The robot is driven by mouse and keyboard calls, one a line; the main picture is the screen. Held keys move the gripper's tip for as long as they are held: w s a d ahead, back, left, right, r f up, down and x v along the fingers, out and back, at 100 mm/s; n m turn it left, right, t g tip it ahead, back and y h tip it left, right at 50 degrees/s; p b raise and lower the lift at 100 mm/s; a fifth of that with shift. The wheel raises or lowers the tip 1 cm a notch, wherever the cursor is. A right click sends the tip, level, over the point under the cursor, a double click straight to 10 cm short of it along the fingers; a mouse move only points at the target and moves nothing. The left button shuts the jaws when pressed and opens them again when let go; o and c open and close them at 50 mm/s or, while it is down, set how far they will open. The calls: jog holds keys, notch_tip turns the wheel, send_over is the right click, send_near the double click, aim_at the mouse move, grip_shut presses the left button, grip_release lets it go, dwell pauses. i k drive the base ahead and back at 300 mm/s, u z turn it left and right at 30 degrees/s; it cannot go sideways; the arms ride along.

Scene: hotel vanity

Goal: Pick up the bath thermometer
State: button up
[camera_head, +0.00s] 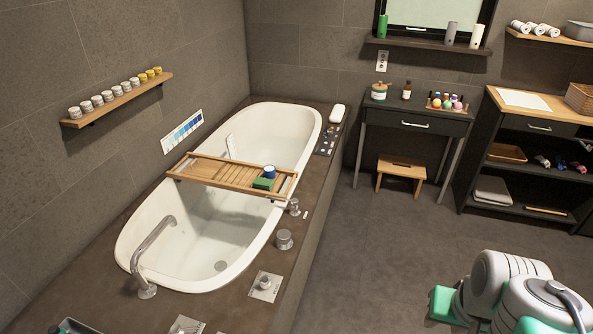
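I cannot single out the bath thermometer with certainty. A slim white object (230,147) leans at the far inner side of the white bathtub (150,215), partly behind the wooden caddy; it is too small to identify. A small white item (305,214) lies on the tub surround by a metal knob. A white rounded object (338,113) lies at the surround's far right corner. The wooden caddy (225,172) spans the tub and carries a green block (263,184) and a blue-and-white cup (270,171). My arm shows at the lower right, away from the tub; my gripper is not visible.
A dark vanity table (415,121) with jars and coloured balls stands at the back, a wooden stool (401,176) beneath it. A dark shelf unit (510,180) stands at the right. The floor (390,240) between tub and furniture is clear. Metal fittings line the tub surround.

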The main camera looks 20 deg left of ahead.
aim_at(269, 169)
jog(key=u, duration=0.05)
jog(key=i, duration=3.5)
jog(key=u, duration=5.1)
jog(key=i, duration=0.5)
jog(key=z, duration=0.05)
